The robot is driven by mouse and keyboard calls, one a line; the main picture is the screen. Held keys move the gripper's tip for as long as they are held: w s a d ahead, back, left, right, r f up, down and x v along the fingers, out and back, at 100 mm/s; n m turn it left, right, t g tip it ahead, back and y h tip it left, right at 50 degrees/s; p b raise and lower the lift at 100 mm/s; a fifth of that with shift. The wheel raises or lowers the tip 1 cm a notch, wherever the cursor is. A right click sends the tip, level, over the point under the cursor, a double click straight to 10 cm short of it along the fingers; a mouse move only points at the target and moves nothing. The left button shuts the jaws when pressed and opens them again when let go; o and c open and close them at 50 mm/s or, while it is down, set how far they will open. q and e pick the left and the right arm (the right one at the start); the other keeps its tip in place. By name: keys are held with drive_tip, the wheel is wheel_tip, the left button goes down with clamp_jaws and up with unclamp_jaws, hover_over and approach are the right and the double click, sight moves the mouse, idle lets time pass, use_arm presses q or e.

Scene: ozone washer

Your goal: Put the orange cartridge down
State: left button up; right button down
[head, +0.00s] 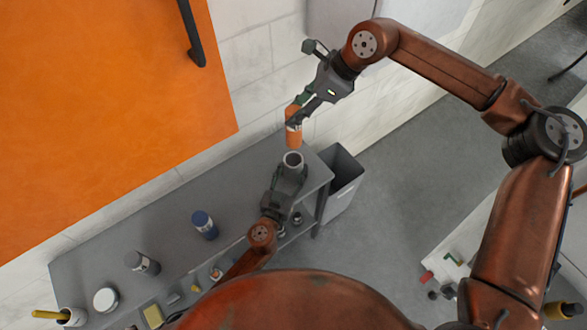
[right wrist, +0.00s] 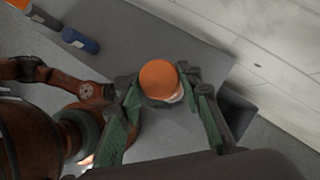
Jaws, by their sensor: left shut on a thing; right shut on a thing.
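The orange cartridge (head: 293,134) is held upright in my right gripper (head: 298,115), above the right end of the grey bench. In the right wrist view its round orange top (right wrist: 158,78) shows between the green-padded fingers (right wrist: 165,100). My left gripper (head: 291,172) is below it, shut on a grey hollow cylinder (head: 293,159) with a pale rim and dark opening facing up. The cartridge's lower end is just above this opening in the head view. I cannot tell whether the two touch.
The grey bench (head: 165,220) runs along the wall. An orange panel (head: 110,110) fills the upper left.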

drive_tip(key=shift+s+a, duration=0.1)
drive_tip(key=shift+a, duration=0.15)
drive_tip(key=shift+d, duration=0.15)
wheel_tip(320, 180, down, 18)
drive_tip(key=c, duration=1.4)
unclamp_jaws()
drive_tip(key=shift+d+r, duration=0.1)
drive_tip(key=v, duration=1.2)
